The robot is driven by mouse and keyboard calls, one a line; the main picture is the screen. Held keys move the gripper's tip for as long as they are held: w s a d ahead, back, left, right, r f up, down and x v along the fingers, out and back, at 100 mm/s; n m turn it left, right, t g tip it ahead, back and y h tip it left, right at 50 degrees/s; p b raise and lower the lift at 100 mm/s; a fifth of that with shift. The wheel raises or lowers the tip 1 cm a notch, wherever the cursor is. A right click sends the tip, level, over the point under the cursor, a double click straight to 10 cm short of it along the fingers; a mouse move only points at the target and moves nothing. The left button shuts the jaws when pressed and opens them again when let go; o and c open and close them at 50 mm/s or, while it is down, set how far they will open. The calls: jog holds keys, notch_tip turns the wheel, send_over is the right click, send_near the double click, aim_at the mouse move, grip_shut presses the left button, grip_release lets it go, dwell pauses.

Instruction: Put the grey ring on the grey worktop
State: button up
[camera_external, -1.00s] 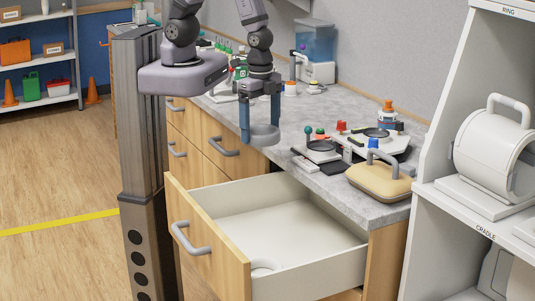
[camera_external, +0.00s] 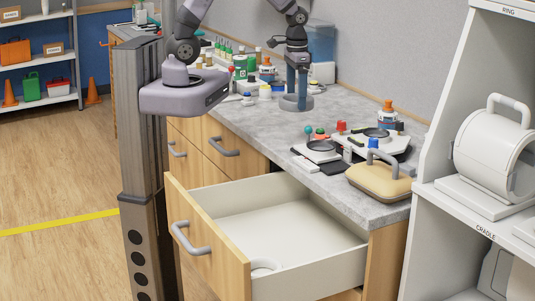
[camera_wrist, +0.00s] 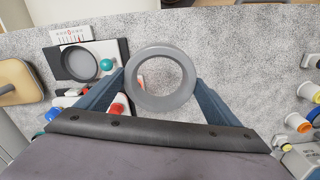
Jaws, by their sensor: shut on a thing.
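The grey ring (camera_external: 296,106) is held between the two blue fingers of my gripper (camera_external: 297,97). In the wrist view the ring (camera_wrist: 189,80) lies flat between the fingertips, with its hole facing the camera. The grey worktop (camera_external: 262,125) is the speckled counter beneath it and fills much of the wrist view (camera_wrist: 235,40). The ring is at or just above the worktop, toward its back; I cannot tell whether it touches.
The dark and white plates (camera_external: 318,152) and a tan handled case (camera_external: 378,183) are at the worktop's right. Bottles (camera_external: 240,65) and small parts stand at the back left. An open drawer (camera_external: 275,225) juts out in front. The worktop's middle is clear.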

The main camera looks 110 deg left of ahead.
jog(key=s+a+n+b, duration=0.3)
jog(key=s+a+n, duration=0.3)
jog(key=a, duration=0.6)
jog(key=shift+s+a+f, duration=0.3)
jog(key=shift+s+a, duration=0.1)
jog(key=shift+s, duration=0.4)
jog(key=shift+f+p, duration=1.3)
jog(key=shift+f, duration=3.7)
jog(key=shift+f, duration=0.15)
jog(key=o, duration=1.1)
notch_tip(320, 180, up, 12)
jog(key=b, duration=0.3)
jog(key=shift+b, duration=0.35)
